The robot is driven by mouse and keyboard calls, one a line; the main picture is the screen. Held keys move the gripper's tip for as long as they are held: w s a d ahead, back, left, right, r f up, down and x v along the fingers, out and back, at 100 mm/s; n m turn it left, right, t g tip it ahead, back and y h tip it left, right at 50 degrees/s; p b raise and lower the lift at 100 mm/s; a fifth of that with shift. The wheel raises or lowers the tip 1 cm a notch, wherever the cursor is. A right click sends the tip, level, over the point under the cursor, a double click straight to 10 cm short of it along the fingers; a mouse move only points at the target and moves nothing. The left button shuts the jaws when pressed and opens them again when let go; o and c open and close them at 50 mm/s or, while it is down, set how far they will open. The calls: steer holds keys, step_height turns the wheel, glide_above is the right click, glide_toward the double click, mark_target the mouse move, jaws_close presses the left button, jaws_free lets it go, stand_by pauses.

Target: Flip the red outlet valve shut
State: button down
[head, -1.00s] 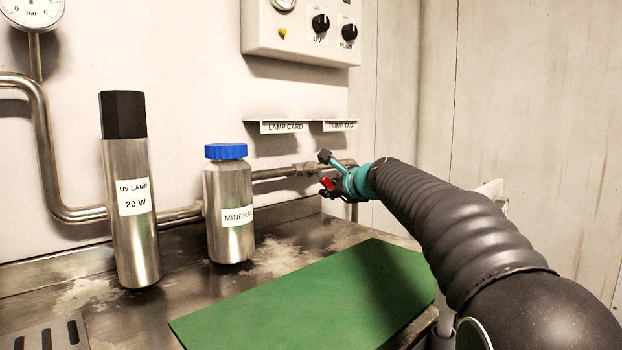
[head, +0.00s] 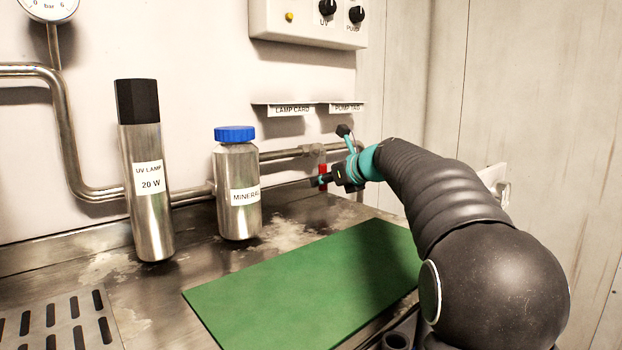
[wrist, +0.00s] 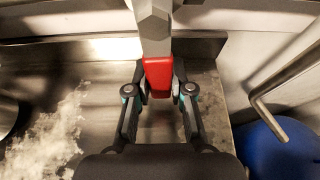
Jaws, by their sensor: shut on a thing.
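The red outlet valve handle (head: 323,171) hangs below the metal pipe fitting near the pipe's right end in the head view. In the wrist view the red handle (wrist: 158,76) is at the centre, at the end of a grey metal body (wrist: 154,28). My gripper (head: 322,181) reaches it from the right in the head view. In the wrist view my gripper (wrist: 159,92) has a finger on each side of the handle and is shut on its end. The fingers partly hide the handle's lower part in the head view.
A mineral bottle (head: 237,205) with a blue cap and a UV lamp (head: 149,205) stand left of my gripper. A green mat (head: 300,285) lies clear on the counter. A label ledge (head: 310,104) and control box (head: 310,28) are above.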

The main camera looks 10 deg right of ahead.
steer(key=shift+a, duration=0.2)
stand_by(0.4)
steer(key=c, duration=1)
jaws_free()
steer(key=shift+s, duration=0.15)
steer(key=v, duration=1.2)
steer(key=shift+d+f, duration=0.1)
steer(key=shift+d, duration=0.05)
